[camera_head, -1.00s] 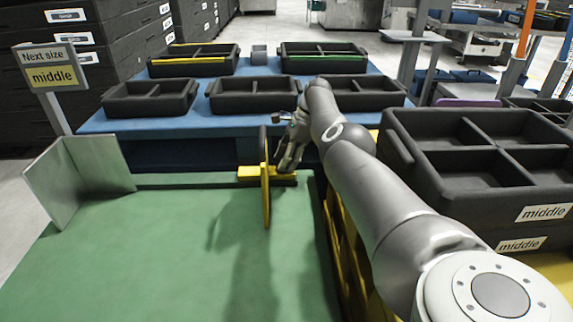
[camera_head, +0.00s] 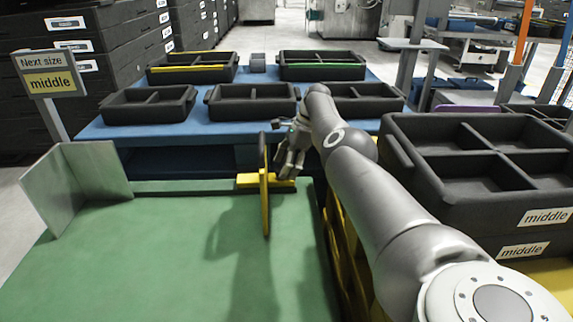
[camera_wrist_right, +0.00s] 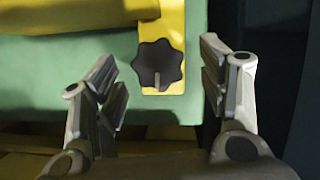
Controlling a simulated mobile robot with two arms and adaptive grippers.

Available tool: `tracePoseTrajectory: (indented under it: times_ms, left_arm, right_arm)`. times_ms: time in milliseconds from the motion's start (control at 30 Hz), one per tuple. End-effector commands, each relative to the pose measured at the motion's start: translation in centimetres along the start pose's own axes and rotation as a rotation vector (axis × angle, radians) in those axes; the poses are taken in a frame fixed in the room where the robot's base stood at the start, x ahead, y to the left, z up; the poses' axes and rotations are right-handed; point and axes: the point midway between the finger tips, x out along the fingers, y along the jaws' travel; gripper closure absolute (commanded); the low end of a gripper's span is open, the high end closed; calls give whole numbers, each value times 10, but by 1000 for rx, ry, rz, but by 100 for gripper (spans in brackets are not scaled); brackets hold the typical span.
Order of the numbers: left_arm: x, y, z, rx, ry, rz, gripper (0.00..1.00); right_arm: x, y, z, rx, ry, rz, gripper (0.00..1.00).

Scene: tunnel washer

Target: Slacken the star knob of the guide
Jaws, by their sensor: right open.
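The black star knob (camera_wrist_right: 159,65) sits on the yellow guide (camera_wrist_right: 110,12) in the right wrist view, on a yellow arm of it. My right gripper (camera_wrist_right: 164,90) is open, with one finger on each side of the knob and visible gaps between; neither finger touches it in the picture. In the head view the yellow guide (camera_head: 265,190) stands upright on the green table, and my right gripper (camera_head: 287,165) is just to its right, hiding the knob. My left gripper is not in view.
A metal plate (camera_head: 75,185) stands at the left of the green table (camera_head: 160,260). Black trays (camera_head: 150,104) stand on the blue table (camera_head: 225,128) behind. Stacked black crates labelled "middle" (camera_head: 540,212) stand close to the right of my arm. A sign (camera_head: 50,73) reads "Next size middle".

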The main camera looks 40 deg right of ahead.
Motion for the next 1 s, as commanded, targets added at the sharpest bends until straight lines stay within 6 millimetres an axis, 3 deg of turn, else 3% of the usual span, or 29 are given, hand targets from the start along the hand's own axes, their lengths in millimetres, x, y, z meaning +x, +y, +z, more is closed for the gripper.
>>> tracePoseTrajectory:
  times_ms: [267,600,1000]
  left_arm:
    - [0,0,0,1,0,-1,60]
    - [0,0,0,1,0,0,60]
    - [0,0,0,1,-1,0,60]
  right_arm:
    - [-16,0,7,-1,-1,0,33]
    - [-77,-1,32,-2,-1,-2,33]
    - [-92,-1,38,1,0,0,33]
